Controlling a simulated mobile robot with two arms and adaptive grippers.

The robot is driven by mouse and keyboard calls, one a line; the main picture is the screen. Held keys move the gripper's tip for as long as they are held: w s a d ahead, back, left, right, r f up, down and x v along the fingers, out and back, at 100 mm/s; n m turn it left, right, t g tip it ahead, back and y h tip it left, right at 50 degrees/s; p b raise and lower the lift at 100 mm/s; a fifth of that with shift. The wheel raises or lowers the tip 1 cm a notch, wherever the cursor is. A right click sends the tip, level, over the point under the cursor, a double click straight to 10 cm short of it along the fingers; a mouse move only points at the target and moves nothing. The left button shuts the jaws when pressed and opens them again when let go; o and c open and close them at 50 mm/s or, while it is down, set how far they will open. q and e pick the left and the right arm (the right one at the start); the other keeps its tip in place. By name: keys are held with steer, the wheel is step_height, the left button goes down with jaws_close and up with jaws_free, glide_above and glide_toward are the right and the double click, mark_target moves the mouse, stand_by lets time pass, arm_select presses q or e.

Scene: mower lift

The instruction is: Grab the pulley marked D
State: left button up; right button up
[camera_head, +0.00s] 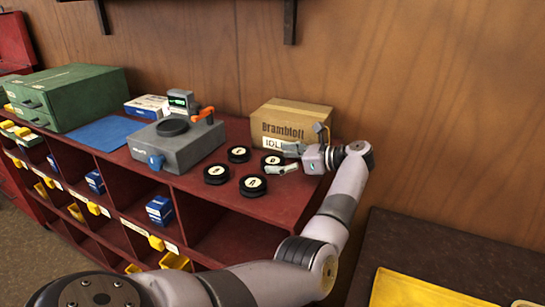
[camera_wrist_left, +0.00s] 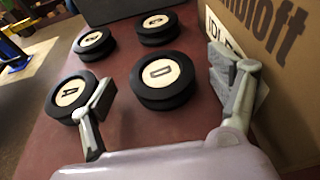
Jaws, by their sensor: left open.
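The pulley marked D (camera_head: 271,160) is a black disc with a pale round label, lying flat on the red bench top. It shows clearly in the wrist view (camera_wrist_left: 162,80). My left gripper (camera_head: 284,160) is open and empty, its two fingers spread to either side of the D pulley and a little short of it. In the wrist view the left gripper (camera_wrist_left: 168,88) has one finger near pulley A (camera_wrist_left: 70,92) and the other beside the carton. I cannot tell whether either finger touches anything.
Two other black pulleys (camera_head: 216,173) (camera_head: 238,154) lie to the left. A cardboard carton (camera_head: 290,116) stands close behind the D pulley. A grey device (camera_head: 180,150) with an orange handle is further left. The bench's front edge is near pulley A.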

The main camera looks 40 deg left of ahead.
arm_select(q)
steer(key=shift+s+a+f, duration=0.1)
steer(key=shift+a, duration=0.15)
steer(key=shift+d, duration=0.1)
steer(key=shift+c, duration=0.2)
steer(key=c, duration=1.4)
